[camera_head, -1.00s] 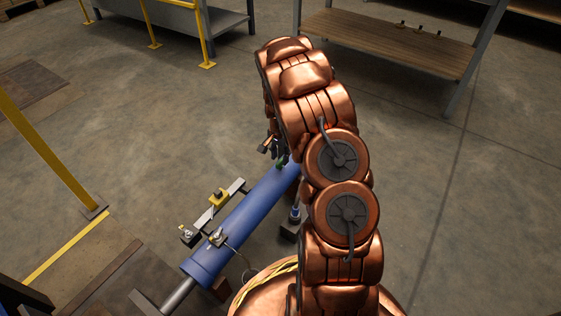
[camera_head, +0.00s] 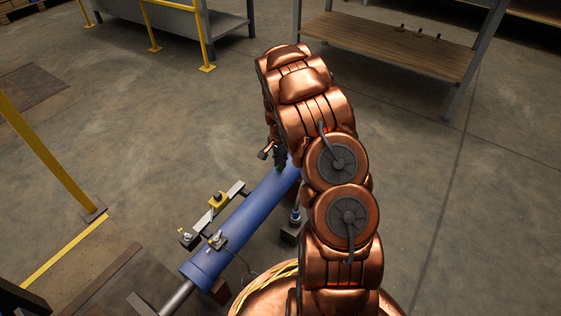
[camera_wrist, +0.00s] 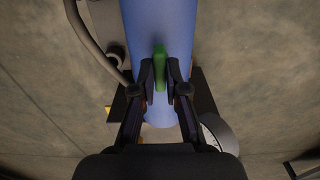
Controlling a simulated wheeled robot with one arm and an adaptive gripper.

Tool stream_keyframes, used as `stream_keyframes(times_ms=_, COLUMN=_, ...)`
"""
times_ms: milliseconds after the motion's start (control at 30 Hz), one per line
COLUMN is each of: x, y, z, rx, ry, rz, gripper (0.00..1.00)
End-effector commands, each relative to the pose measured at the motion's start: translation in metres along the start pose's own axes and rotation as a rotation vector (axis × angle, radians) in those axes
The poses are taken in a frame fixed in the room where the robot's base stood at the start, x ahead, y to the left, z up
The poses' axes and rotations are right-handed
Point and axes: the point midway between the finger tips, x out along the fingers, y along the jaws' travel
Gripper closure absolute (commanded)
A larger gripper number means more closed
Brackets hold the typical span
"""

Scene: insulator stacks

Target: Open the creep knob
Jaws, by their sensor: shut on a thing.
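A green knob handle (camera_wrist: 160,68) sits over the blue cylinder (camera_wrist: 158,22) in the wrist view; I take it to be the creep knob. My gripper (camera_wrist: 162,85) has its two dark fingers on either side of the green handle, closed on its lower part. In the head view the blue cylinder (camera_head: 235,230) lies slantwise on the floor area left of my arm. My gripper (camera_head: 279,160) is at its far end, with the fingers mostly hidden by my arm, and the green part is barely visible there.
A bar with yellow and metal fittings (camera_head: 217,201) runs along the cylinder's left side. A yellow rail (camera_head: 45,150) stands at left. A wooden-topped bench (camera_head: 395,40) is at the back right. A round white-faced part (camera_wrist: 218,130) lies right of my fingers.

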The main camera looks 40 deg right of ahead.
Motion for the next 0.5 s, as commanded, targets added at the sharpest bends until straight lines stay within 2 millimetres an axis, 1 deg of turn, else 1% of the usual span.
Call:
stream_keyframes(times_ms=267, x=-0.0016, y=-0.0011, z=0.0006, rx=-0.025, ry=0.000, rz=-0.001, gripper=1.00)
stream_keyframes(times_ms=500, x=-0.0041, y=-0.0010, z=0.0020, rx=-0.139, ry=-0.004, rz=0.000, gripper=1.00)
